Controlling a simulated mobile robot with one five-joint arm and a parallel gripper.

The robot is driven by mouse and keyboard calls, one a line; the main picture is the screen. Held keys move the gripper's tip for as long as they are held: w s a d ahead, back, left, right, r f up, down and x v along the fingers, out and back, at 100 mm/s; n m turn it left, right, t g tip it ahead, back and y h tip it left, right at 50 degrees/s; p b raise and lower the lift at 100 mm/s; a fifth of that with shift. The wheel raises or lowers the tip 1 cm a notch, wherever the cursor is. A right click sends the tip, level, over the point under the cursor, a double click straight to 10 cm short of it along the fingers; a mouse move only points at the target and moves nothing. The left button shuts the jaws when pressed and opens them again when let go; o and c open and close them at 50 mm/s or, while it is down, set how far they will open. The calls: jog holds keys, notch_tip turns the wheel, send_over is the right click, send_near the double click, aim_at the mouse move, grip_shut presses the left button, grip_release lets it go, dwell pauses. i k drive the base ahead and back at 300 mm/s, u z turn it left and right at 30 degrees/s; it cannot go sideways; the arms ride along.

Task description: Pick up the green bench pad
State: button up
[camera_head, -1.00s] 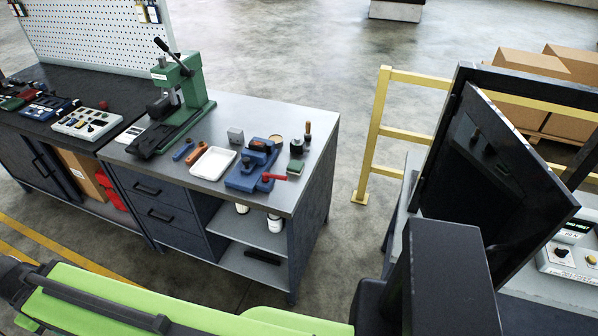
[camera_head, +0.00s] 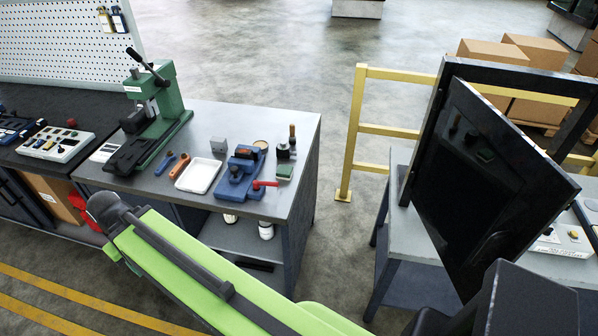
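The green bench pad (camera_head: 284,172) is a small flat green block. It lies on the grey metal bench top (camera_head: 225,135), near the right edge, right of the red handle of a blue vise (camera_head: 240,172). A small dark round item (camera_head: 283,151) stands just behind it. My green arm crosses the lower part of the view, in front of the bench. My gripper is not clearly visible, so its state is not shown.
A white tray (camera_head: 203,175), an orange tool (camera_head: 180,166) and a green press (camera_head: 158,110) stand left of the vise. A yellow rail (camera_head: 355,130) and a dark open panel (camera_head: 480,180) stand to the right. Open floor lies between bench and rail.

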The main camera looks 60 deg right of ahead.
aim_at(283, 172)
jog(key=i, duration=1)
jog(key=z, duration=0.05)
